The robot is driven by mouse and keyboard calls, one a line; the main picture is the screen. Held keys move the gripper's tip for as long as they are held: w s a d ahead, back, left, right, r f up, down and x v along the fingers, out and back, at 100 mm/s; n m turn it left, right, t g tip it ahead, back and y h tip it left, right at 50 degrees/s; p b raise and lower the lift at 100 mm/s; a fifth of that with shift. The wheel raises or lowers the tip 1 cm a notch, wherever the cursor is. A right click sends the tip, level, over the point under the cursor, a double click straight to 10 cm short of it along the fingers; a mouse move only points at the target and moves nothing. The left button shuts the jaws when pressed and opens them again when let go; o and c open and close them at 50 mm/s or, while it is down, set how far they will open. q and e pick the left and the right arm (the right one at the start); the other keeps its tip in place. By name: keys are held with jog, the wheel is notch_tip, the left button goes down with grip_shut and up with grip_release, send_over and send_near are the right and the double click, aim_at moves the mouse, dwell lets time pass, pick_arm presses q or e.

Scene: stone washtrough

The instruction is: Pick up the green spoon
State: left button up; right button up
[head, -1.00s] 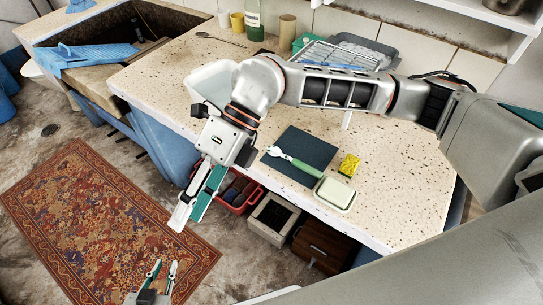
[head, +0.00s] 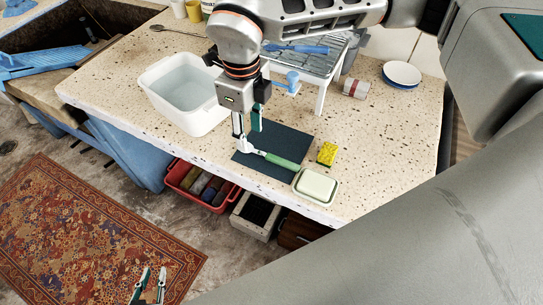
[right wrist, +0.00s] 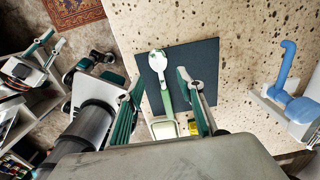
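The green spoon has a green handle (head: 284,162) and a pale bowl; it lies on the dark mat (head: 297,143), handle end by the soap dish. It also shows in the right wrist view, pale bowl up (right wrist: 158,64). My right gripper (head: 248,138) is open above the mat, close to the spoon's bowl end, partly hiding it. In the right wrist view the spoon lies between the two spread fingers (right wrist: 158,82); contact is not visible. My left gripper (head: 151,286) is open and empty, low over the floor, away from the counter.
The soap dish (head: 302,190) and a yellow sponge (head: 327,153) sit right of the mat. A white basin of water (head: 160,72) stands left of my right gripper. A white rack (head: 321,92) with a blue brush stands behind. Speckled counter (head: 385,140) is clear at right.

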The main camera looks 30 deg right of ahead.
aim_at(251, 149)
notch_tip(251, 149, down, 5)
jog(key=shift+r, duration=0.2)
jog(key=c, duration=1)
jog(key=shift+r, duration=0.15)
